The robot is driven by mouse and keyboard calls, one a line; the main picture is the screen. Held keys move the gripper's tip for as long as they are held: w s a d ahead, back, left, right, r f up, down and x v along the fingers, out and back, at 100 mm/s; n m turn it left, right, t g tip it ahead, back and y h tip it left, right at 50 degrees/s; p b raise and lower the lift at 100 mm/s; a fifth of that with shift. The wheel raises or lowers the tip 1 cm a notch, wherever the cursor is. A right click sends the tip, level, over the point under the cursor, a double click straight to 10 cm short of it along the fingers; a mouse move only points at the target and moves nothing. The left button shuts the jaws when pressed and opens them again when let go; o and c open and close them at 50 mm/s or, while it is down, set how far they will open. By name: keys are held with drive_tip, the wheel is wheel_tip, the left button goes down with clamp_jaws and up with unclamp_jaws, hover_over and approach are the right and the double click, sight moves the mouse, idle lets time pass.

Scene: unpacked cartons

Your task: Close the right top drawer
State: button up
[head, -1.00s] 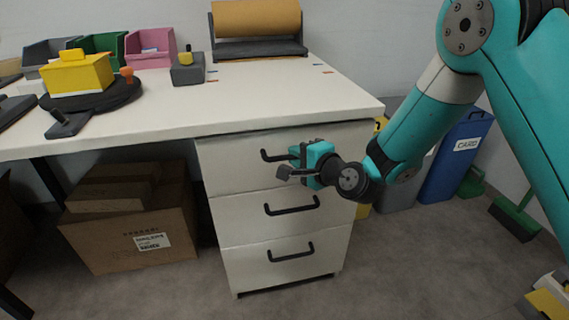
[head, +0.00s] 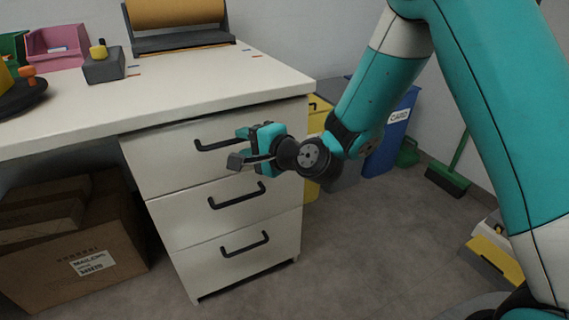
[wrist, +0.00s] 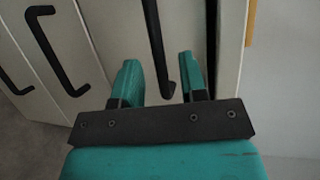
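The top drawer (head: 165,165) is the uppermost of three white drawer fronts under the desk top. Its black bar handle (head: 212,144) shows to the left of my gripper (head: 242,148), which covers the handle's right end. A dark line runs under the desk top; I cannot tell how far the drawer stands out. In the wrist view my gripper (wrist: 158,65) is open, with teal fingers on either side of the top drawer's handle (wrist: 153,30). The fingers look apart from the handle, but contact is hard to judge.
The middle handle (head: 237,196) and bottom handle (head: 245,244) stick out below. A cardboard box (head: 75,258) lies under the desk at left. Yellow, grey and blue bins (head: 388,145) stand right of the drawers. The floor (head: 370,240) in front is clear.

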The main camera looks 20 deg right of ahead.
drive_tip(key=b+v, duration=1.2)
drive_tip(key=b, duration=0.1)
drive_tip(key=shift+s+d, duration=0.25)
drive_tip(key=shift+s, duration=0.1)
drive_tip(key=shift+f, duration=0.1)
drive_tip(key=s+r+n+g+h+p, duration=0.2)
drive_tip(key=s+n+g+h+p, duration=0.3)
drive_tip(key=s+n+g+p, duration=1.1)
drive_tip(key=s+r+n+t+p, duration=0.1)
drive_tip(key=s+r+p, duration=0.1)
drive_tip(key=r+p, duration=1.4)
drive_tip(key=s+r+n+t+p, duration=0.1)
drive_tip(key=r+n+t+p, duration=0.1)
drive_tip(key=r+p, duration=1.3)
wheel_tip(320, 180, up, 5)
drive_tip(key=shift+s+d+p, duration=0.15)
drive_tip(key=shift+s+p, duration=0.2)
drive_tip(key=shift+s, duration=0.05)
